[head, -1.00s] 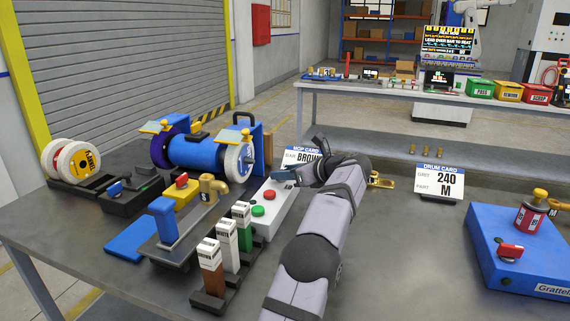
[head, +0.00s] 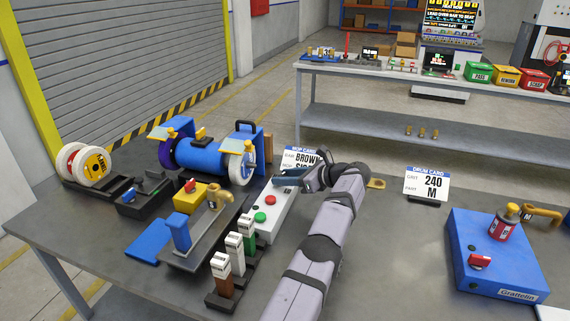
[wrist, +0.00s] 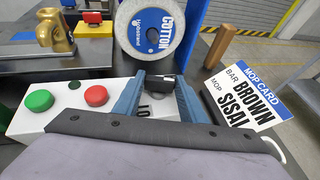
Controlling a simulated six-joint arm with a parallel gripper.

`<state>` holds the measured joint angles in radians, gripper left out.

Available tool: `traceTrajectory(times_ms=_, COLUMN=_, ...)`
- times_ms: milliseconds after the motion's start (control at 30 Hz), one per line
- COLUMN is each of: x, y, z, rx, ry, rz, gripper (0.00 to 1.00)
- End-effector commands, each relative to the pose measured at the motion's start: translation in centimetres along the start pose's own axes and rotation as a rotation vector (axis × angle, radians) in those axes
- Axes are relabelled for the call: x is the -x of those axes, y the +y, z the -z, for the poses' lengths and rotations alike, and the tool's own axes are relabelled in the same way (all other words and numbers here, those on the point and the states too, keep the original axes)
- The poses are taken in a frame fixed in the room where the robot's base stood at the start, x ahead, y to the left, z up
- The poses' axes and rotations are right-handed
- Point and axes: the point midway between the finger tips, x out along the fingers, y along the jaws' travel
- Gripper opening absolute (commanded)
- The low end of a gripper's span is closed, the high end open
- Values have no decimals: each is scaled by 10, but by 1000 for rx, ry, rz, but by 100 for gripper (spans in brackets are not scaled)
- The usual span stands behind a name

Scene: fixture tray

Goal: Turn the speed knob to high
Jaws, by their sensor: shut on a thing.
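The speed control box (wrist: 20,125) is white, with a green button (wrist: 38,100) and a red button (wrist: 96,95). My gripper (wrist: 163,85) is over its right end in the wrist view, with blue fingers on either side of a small black knob (wrist: 165,90), shut on it. Printed letters "LO" show on the box below the knob; the rest of the scale is hidden. In the head view the box (head: 262,231) stands beside the blue machine, and my gripper (head: 288,180) covers the knob.
The blue polishing machine (head: 198,155) with a white wheel (wrist: 146,28) stands just behind the box. A mop card (wrist: 247,98) stands close right of my gripper.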

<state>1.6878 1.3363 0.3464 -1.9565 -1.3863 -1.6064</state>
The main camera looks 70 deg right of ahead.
Motion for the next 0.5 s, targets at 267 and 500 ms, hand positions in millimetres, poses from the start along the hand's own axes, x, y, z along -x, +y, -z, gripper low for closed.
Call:
traceTrajectory(times_ms=267, x=7, y=-3, z=-8, rx=16, ry=-12, rz=2, gripper=15)
traceTrajectory(times_ms=500, x=6, y=-1, z=-6, rx=21, ry=-12, rz=-6, gripper=15)
